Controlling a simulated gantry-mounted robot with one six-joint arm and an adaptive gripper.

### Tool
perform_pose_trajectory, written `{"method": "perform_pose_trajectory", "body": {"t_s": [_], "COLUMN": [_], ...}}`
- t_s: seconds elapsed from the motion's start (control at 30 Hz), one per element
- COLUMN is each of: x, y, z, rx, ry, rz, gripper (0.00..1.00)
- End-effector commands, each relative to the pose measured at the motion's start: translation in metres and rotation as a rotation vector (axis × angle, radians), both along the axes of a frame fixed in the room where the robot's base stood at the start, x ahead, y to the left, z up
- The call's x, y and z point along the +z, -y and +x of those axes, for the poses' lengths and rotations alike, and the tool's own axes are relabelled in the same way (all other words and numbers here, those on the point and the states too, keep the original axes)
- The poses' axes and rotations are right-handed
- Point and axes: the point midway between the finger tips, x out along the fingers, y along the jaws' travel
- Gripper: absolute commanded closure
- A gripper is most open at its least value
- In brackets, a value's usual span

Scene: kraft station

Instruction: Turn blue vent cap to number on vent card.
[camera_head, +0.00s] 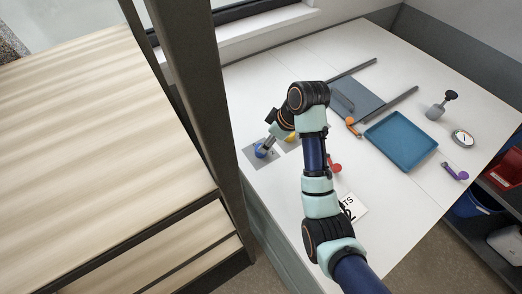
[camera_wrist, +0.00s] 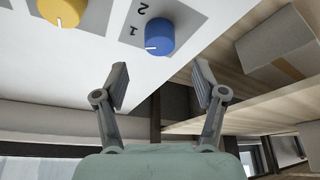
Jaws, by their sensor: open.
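The blue vent cap (camera_wrist: 160,37) is a round knob on a grey plate on the white table, with a white pointer line on its lower left side in the wrist view. The printed digits 1 and 2 show on the plate beside it. My gripper (camera_wrist: 161,82) is open and empty, its fingertips short of the cap, which lies ahead of the gap between them. In the head view the blue cap (camera_head: 260,151) is partly behind my gripper (camera_head: 267,146). A white card (camera_head: 352,208) with black print lies partly hidden by my arm; "TS" and part of a digit show, perhaps a 2.
A yellow knob (camera_wrist: 65,9) sits beside the blue cap. A red-handled thing (camera_head: 334,167) lies by my arm. A teal tray (camera_head: 402,140), an orange-ended tool (camera_head: 352,126), a gauge (camera_head: 462,138) and a purple item (camera_head: 455,173) are farther right. Wooden shelves (camera_wrist: 262,110) stand beyond the table edge.

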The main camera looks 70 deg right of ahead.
Motion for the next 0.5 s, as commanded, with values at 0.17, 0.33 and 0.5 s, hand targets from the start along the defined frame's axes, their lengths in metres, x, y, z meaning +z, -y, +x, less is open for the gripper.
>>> {"method": "perform_pose_trajectory", "body": {"t_s": [0.17,0.33,0.5], "x": [-0.031,-0.056,-0.069], "y": [0.000,0.001,0.002], "z": [0.011,0.022,0.029], "rx": [0.000,-0.002,-0.003], "ry": [-0.002,-0.003,-0.001], "rz": [0.002,0.002,-0.001], "gripper": [0.30,0.30,0.30]}}
